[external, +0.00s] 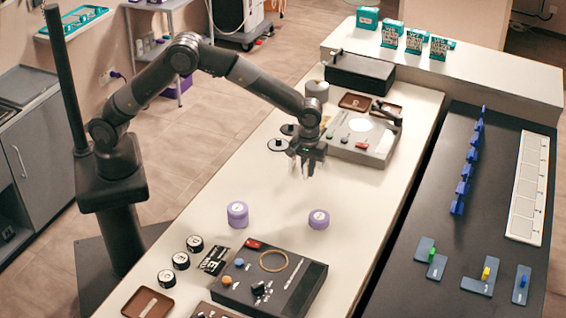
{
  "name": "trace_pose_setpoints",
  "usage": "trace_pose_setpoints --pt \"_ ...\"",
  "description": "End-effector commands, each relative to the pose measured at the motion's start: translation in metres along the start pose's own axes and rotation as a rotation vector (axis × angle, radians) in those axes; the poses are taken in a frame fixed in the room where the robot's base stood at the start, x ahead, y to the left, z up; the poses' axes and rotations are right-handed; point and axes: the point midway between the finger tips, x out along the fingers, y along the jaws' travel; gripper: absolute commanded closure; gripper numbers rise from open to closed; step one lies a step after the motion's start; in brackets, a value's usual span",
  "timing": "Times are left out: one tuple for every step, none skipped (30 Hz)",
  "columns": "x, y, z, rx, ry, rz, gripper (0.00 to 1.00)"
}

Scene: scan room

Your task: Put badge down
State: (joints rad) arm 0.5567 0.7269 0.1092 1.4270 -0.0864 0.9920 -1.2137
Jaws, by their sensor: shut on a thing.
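My gripper (303,167) hangs above the long pale table (265,180), near its middle, with its fingers pointing down. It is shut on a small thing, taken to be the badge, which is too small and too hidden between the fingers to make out. The table under the gripper looks bare. Two purple cylinders with pale tops, a left one (237,215) and a right one (318,219), stand on the table nearer the camera than the gripper.
A grey device (375,152) and a black box (359,74) stand behind the gripper. A dark control box (310,285), several black cylinders (181,261) and a brown tray (148,303) are at the near end. A dark table (405,265) runs along the right.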

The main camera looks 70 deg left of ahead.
Motion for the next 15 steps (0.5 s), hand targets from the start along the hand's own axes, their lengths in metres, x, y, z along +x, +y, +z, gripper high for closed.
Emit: trace_pose_setpoints --pt "0.004 0.000 0.000 0.000 -0.001 -0.002 1.00" --pt "0.008 0.000 0.000 0.000 -0.001 -0.002 1.00" --pt "0.013 -0.001 0.001 0.000 -0.001 -0.002 1.00" --pt "0.018 -0.001 0.001 0.000 -0.001 -0.003 1.00" --pt "0.023 -0.001 0.001 0.000 -0.001 -0.004 1.00" --pt "0.029 -0.001 0.001 0.000 -0.001 -0.004 1.00" --pt "0.033 0.000 0.001 0.000 -0.001 -0.002 1.00" --pt "0.036 0.000 0.001 0.000 -0.001 -0.001 1.00" --pt "0.038 0.000 0.001 0.000 -0.001 -0.001 1.00" --pt "0.038 0.000 0.001 0.000 0.000 0.000 1.00" --pt "0.038 0.000 0.001 0.000 0.000 0.000 1.00" --pt "0.038 0.000 0.001 0.000 0.000 0.000 1.00" --pt "0.038 0.000 0.001 0.000 0.000 0.000 1.00" --pt "0.038 0.000 0.001 0.000 0.000 0.000 1.00" --pt "0.038 0.000 0.001 0.000 0.000 0.000 1.00"
